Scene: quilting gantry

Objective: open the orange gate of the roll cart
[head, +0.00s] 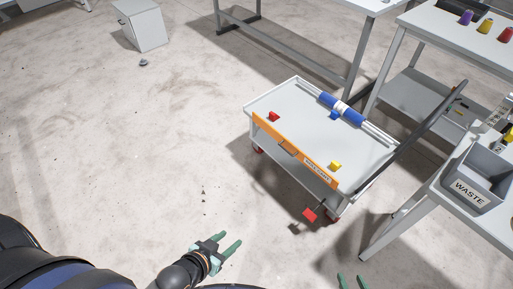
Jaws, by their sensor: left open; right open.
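The roll cart (308,116) is a light grey cart right of the middle. Its orange gate (283,143) stands upright along the near long edge of the top and bears a pale label at its right end. A blue roll (341,108) with a white band lies on a bar along the far side. My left gripper (231,242) is open and empty at the bottom, over the floor and well short of the cart. My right gripper (351,281) shows only as green fingertips at the bottom edge, open, below the cart.
A red block (273,117) and a yellow block (335,166) sit near the gate's ends. A red pedal (310,215) sticks out low in front of the cart. A grey waste bin (470,187) stands on a table at the right.

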